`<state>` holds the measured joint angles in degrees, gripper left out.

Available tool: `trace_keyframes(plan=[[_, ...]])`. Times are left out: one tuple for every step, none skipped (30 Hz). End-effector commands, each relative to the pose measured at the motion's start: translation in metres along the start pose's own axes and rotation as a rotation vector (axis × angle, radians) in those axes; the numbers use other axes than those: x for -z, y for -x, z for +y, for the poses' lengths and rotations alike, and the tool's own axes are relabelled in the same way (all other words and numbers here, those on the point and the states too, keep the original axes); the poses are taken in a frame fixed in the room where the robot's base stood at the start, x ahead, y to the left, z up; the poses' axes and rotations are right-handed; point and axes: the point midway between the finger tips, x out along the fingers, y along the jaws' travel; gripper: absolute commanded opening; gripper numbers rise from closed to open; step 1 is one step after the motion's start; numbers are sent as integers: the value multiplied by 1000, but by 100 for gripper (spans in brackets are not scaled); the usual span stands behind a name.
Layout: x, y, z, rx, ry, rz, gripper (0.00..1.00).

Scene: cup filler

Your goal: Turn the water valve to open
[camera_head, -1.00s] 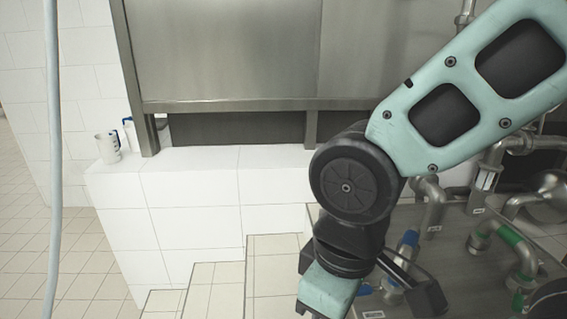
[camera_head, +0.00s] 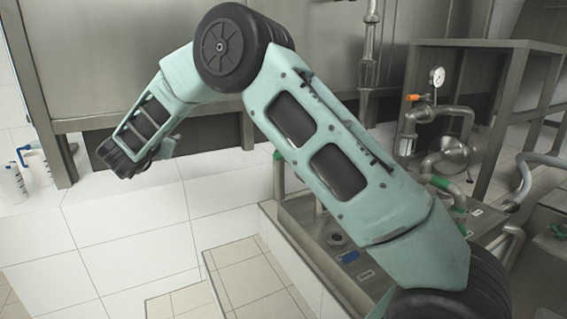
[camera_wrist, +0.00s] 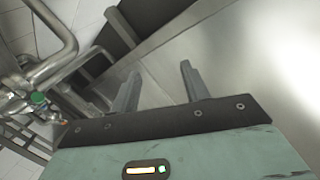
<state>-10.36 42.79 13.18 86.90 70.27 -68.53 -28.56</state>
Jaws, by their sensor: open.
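The steel pipework with fittings stands at the right in the head view. It has a green-marked pipe (camera_head: 450,190), an orange part (camera_head: 411,97) by a round gauge (camera_head: 437,76), and a blue patch (camera_head: 347,257) on the steel top. I cannot tell which part is the water valve. My gripper (camera_wrist: 158,85) is open and empty in the wrist view, in front of a plain steel surface. Its fingers are not clear in the head view. In the wrist view, pipes and a green part (camera_wrist: 38,98) lie left of the fingers, apart from them.
A steel cabinet wall (camera_head: 110,60) rises behind my arm. Tiled steps (camera_head: 235,265) lie below. A steel frame (camera_head: 490,44) stands at the right.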

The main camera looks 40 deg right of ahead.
Motion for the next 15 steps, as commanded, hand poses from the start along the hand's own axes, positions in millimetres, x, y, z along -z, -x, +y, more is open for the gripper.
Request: trace_keyframes(plan=[[-7, -23, 31, -138, -4, 77, 46], [-7, -32, 48, -221, -3, 121, 46], [-7, -40, 71, -329, 1, 177, 46], [-8, -45, 88, -409, 8, 213, 46], [-10, -47, 103, -485, 15, 247, 46], [-12, -49, 122, -581, 28, 287, 46], [-13, -49, 135, -648, 37, 313, 46], [-15, -48, 146, -710, 47, 335, 46], [-17, -45, 159, -784, 60, 359, 46], [-19, -43, 167, -834, 70, 375, 46], [-20, -41, 174, -878, 79, 388, 46], [-22, -39, 181, -927, 89, 402, 46], [-23, -37, 186, -957, 95, 410, 46], [-24, -36, 189, -981, 102, 417, 46], [-24, -34, 193, -1006, 108, 422, 46]])
